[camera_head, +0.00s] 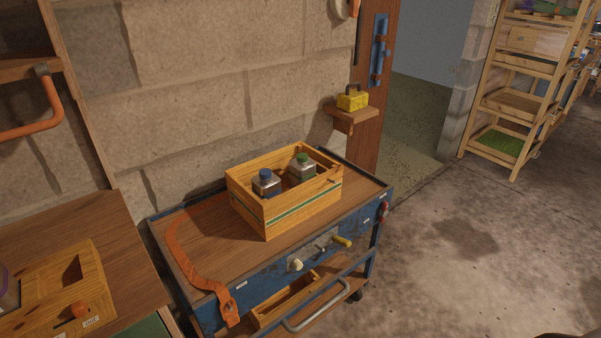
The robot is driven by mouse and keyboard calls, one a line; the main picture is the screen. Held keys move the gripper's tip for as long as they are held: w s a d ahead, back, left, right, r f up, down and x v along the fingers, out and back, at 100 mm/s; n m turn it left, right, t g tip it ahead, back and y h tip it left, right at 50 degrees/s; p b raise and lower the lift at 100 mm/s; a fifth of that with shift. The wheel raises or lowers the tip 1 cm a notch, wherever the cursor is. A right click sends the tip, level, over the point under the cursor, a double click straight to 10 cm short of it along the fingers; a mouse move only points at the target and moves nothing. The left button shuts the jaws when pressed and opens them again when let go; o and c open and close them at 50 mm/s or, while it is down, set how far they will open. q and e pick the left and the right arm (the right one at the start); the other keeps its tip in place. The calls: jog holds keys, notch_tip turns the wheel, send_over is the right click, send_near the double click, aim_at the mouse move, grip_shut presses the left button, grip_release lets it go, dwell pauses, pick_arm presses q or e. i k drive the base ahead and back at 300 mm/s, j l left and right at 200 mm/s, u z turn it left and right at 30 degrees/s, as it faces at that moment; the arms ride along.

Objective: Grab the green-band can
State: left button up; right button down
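The green-band can (303,167) stands upright in a wooden crate, with a green cap and a green band on its metal body. A similar can with a blue cap (266,183) stands to its left in the same crate. The crate (285,216) has a green stripe along its front and sits on a blue-framed cart (213,238) with a wooden top. The crate walls hide the lower parts of both cans. Neither of my grippers shows in this view.
An orange strap (186,258) lies on the cart's left side and hangs over its front. A wooden bench (58,240) stands at left. A yellow padlock-like block (352,98) sits on a small wall shelf (351,117). Open floor (460,255) lies to the right.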

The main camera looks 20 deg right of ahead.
aim_at(299, 173)
jog(key=i+l+u, duration=0.15)
jog(key=l+u, duration=0.2)
jog(key=l, duration=0.55)
jog(key=l+u, duration=0.35)
jog(key=l, duration=0.55)
jog(key=l+u, duration=0.35)
jog(key=l, duration=0.6)
